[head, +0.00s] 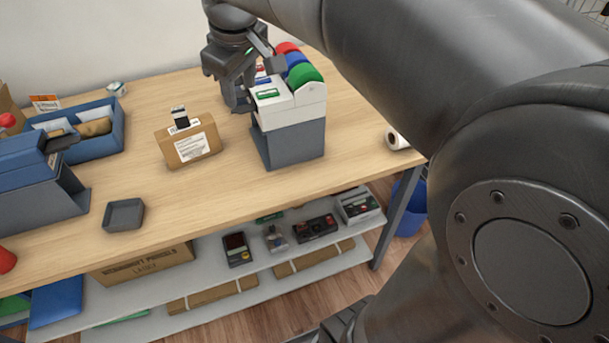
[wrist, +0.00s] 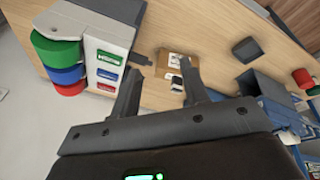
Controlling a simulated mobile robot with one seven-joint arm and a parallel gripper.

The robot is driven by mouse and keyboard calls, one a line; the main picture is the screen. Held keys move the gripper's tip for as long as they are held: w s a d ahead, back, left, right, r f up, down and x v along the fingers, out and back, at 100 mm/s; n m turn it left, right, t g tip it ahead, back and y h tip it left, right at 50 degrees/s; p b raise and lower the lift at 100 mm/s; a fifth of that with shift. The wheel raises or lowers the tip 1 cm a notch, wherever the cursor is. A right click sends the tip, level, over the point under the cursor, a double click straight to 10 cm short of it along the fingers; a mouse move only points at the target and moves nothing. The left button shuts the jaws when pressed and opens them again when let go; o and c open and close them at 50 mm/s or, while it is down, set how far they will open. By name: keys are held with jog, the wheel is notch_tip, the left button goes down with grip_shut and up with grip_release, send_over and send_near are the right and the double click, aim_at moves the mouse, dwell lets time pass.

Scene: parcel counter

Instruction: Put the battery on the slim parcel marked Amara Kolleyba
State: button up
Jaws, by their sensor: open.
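A slim brown parcel (head: 188,146) with a white label stands on the table; the name on it is too small to read. It also shows in the wrist view (wrist: 173,60), beyond my fingertips. A small black-and-white piece (head: 180,118) is at the parcel's top edge; I cannot tell whether it is a card or something else. My gripper (head: 256,84) is open, with nothing seen between its fingers, close to the left side of the label dispenser. In the wrist view its fingers (wrist: 164,62) are spread apart. I cannot make out the battery for certain.
The grey-and-white dispenser (head: 292,118) carries red, blue and green rolls. A small dark tray (head: 123,215) and a blue bin (head: 100,143) with items stand left. A paper roll (head: 397,139) is at the right edge. Several devices lie on the shelf (head: 200,280) below.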

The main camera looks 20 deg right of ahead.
jog(key=s+d+f+m+t, duration=0.1)
jog(key=s+f+m, duration=0.3)
jog(key=s, duration=0.4)
jog(key=s+d+f+m+t, duration=0.1)
jog(key=s+d+f+m, duration=0.2)
jog(key=s, duration=0.6)
notch_tip(320, 180, down, 2)
jog(key=shift+s+d+f+m, duration=0.25)
jog(key=shift+d+m, duration=0.15)
jog(key=shift+d, duration=0.3)
